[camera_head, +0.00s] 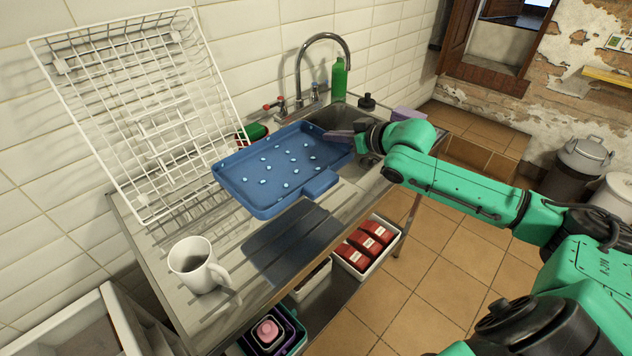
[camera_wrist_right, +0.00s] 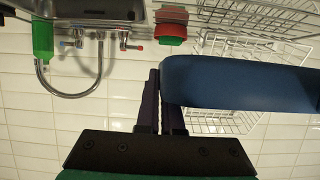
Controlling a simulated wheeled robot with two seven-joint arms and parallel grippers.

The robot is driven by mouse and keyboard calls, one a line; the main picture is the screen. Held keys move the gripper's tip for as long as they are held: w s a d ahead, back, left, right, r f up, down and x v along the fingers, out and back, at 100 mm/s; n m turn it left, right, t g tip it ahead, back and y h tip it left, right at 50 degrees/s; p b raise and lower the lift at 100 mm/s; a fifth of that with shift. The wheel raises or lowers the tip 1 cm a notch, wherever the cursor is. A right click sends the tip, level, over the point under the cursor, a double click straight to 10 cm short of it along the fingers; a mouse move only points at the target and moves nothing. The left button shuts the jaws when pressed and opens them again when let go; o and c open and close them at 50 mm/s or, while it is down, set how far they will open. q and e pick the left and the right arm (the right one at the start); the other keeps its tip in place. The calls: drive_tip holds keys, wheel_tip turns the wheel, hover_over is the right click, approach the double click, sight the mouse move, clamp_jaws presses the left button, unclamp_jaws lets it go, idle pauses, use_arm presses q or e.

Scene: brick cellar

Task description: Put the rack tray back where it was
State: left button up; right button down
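The rack tray (camera_head: 283,195), blue and shallow with several small pale-blue spots inside, hangs roughly level above the metal drainboard; its dark shadow lies on the board below. My right gripper (camera_head: 340,136) is shut on the tray's far right rim. In the right wrist view, the dark fingers of the right gripper (camera_wrist_right: 160,105) meet the end of the blue tray (camera_wrist_right: 240,92). A white wire rack (camera_head: 145,110) leans against the tiled wall behind, left of the tray. My left gripper is out of view.
A white mug (camera_head: 199,264) stands on the drainboard at the front. The sink (camera_head: 341,124), curved tap (camera_head: 323,36) and green bottle (camera_head: 339,78) lie behind the tray. A green-and-red item (camera_head: 252,132) sits near the wall. Red packs (camera_head: 369,238) fill a white bin below.

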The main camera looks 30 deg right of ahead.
drive_tip(key=f, duration=1.3)
drive_tip(key=shift+w+a+f+p, duration=0.1)
drive_tip(key=shift+w+f+p, duration=0.1)
drive_tip(key=shift+p, duration=0.1)
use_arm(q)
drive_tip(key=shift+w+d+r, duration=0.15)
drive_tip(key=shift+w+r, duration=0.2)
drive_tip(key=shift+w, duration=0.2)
use_arm(e)
drive_tip(key=c, duration=1.2)
unclamp_jaws()
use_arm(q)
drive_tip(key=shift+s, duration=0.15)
use_arm(e)
drive_tip(key=shift+o, duration=0.6)
drive_tip(key=shift+s+r, duration=0.1)
